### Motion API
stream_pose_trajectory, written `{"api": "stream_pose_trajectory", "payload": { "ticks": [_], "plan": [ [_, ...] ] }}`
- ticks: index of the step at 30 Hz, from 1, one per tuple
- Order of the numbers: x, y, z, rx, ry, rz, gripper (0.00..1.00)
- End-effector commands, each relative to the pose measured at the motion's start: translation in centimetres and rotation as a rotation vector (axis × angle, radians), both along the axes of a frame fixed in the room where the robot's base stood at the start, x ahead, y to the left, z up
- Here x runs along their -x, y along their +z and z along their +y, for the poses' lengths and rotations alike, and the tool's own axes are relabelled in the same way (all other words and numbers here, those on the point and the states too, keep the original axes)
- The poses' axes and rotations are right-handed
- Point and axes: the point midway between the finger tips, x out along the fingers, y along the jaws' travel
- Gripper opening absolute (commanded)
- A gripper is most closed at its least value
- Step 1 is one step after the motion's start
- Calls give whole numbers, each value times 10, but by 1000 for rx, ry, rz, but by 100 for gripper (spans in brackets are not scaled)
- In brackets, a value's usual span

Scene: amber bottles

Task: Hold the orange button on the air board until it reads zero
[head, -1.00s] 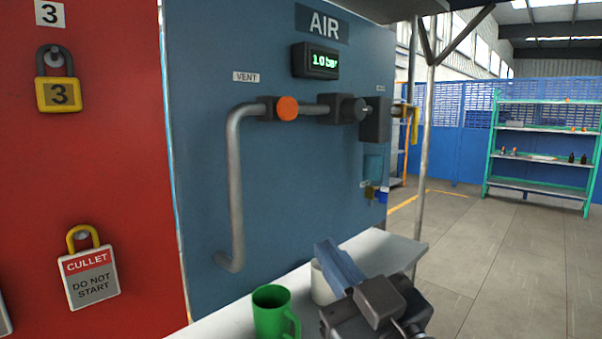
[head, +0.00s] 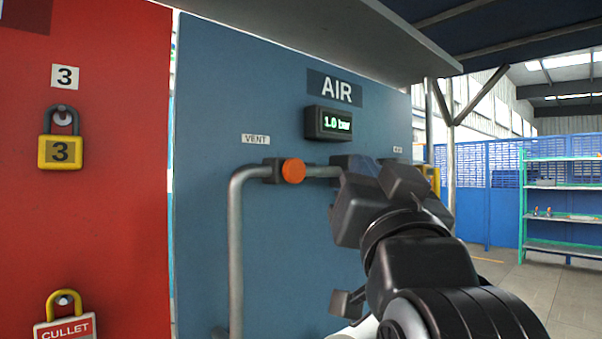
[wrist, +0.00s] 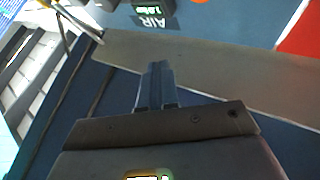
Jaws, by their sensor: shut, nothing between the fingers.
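The blue air board (head: 290,230) carries an AIR label and a display (head: 328,123) that reads 1.0 bar. The round orange button (head: 293,171) sits on the pipe below the VENT label, uncovered. My gripper (wrist: 156,72) is shut and empty, its blue fingers together in the wrist view. In the head view its dark body stands right of the orange button, apart from it in the picture, and hides part of the pipe. The wrist view shows the board upside down, with the display (wrist: 150,6) at the top and a sliver of orange at the top edge.
A red board (head: 100,220) with a yellow padlock (head: 60,151) and a CULLET tag (head: 64,329) stands left. A grey canopy edge (head: 300,35) overhangs the board. A green-framed shelf (head: 565,205) stands far right. A white object shows partly beneath my arm.

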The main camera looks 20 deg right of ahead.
Motion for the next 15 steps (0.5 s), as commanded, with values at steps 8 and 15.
{"api": "stream_pose_trajectory", "payload": {
  "ticks": [8, 15],
  "plan": [
    [-1, 0, 0, 1, 0, 1, 0],
    [-16, -1, 5, 1, 0, 1, 0]
  ]
}}
